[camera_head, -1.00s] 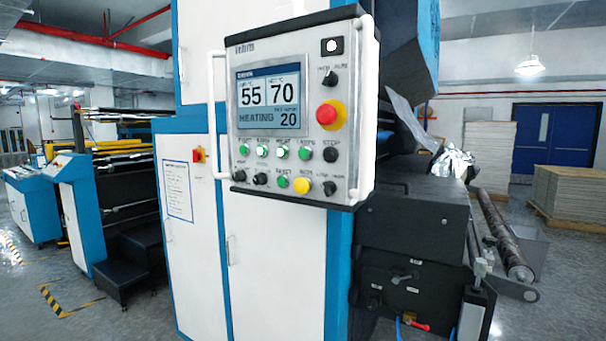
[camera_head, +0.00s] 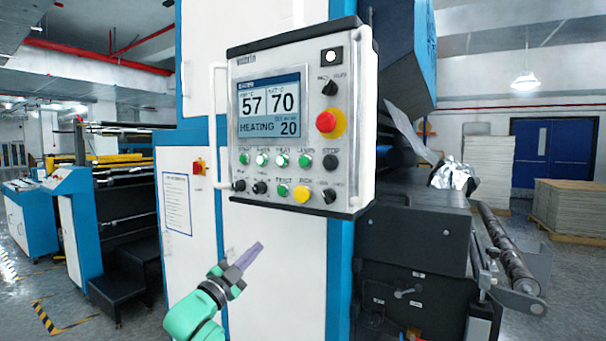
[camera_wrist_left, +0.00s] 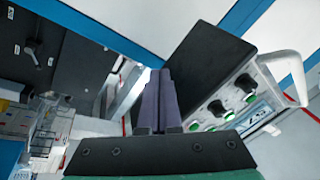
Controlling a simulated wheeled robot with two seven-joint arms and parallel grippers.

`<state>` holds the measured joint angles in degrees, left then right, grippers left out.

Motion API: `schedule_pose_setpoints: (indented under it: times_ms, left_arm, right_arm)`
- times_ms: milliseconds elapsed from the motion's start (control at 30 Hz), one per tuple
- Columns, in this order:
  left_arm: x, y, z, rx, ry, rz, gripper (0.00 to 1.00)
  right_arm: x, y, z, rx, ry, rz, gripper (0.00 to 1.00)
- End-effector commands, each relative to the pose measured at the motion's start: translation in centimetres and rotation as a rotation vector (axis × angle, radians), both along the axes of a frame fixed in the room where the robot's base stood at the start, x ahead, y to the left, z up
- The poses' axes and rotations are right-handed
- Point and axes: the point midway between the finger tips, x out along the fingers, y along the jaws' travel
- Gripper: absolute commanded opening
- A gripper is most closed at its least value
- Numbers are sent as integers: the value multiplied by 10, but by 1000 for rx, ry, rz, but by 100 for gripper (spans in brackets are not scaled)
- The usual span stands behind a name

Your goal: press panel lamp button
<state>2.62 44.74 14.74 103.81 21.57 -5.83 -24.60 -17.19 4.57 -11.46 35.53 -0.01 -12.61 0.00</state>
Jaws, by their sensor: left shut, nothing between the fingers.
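The white control panel (camera_head: 222,90) hangs on the machine front. Its upper button row holds several green buttons, some glowing pale. The rightmost green one (camera_head: 303,161) has a small label that seems to read LAMPS, though it is blurred. My left gripper (camera_head: 259,246) is shut and empty, below the panel's lower edge and apart from it, pointing up and right. In the left wrist view, its purple fingers (camera_wrist_left: 161,97) lie together, with the panel's dark side (camera_wrist_left: 207,62) and green buttons (camera_wrist_left: 215,108) to the right. My right gripper is not in view.
The panel also carries a red emergency knob (camera_head: 326,122), a yellow button (camera_head: 302,195), black knobs and a screen (camera_head: 270,104) showing 57, 70 and HEATING 20. A white handle (camera_head: 214,125) sticks out at its left. Space before the panel looks clear.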

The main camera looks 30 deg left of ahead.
Motion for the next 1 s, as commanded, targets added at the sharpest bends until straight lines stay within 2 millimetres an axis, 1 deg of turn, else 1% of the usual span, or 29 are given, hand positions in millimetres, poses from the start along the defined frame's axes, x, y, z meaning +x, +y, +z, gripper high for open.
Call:
schedule_pose_setpoints:
  times_ms: [33,67,100,167,200,267,300,400,500,600,700,1000]
  left_arm:
    - [-5,-8,22,32,-40,-14,0]
    - [-8,-13,36,49,-67,-22,0]
    - [-14,-19,54,74,-101,-33,0]
    - [-23,-31,80,112,-151,-50,0]
    - [-30,-39,97,139,-184,-62,0]
    - [-41,-52,121,178,-235,-81,0]
    - [-49,-62,137,206,-268,-92,0]
    - [-71,-86,172,272,-347,-122,0]
    - [-91,-108,198,330,-412,-145,0]
    - [-105,-122,213,364,-450,-162,0]
    - [-110,-128,219,380,-468,-168,0]
    - [-110,-128,220,380,-468,-168,0]
  right_arm:
    - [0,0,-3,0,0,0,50]
    - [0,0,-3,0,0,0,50]
    - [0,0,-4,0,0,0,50]
    - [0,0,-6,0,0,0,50]
    - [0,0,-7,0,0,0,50]
    - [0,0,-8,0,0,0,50]
    - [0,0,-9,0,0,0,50]
    - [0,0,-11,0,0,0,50]
    - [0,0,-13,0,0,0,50]
    - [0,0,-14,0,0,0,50]
    - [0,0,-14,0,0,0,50]
    - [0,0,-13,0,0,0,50]
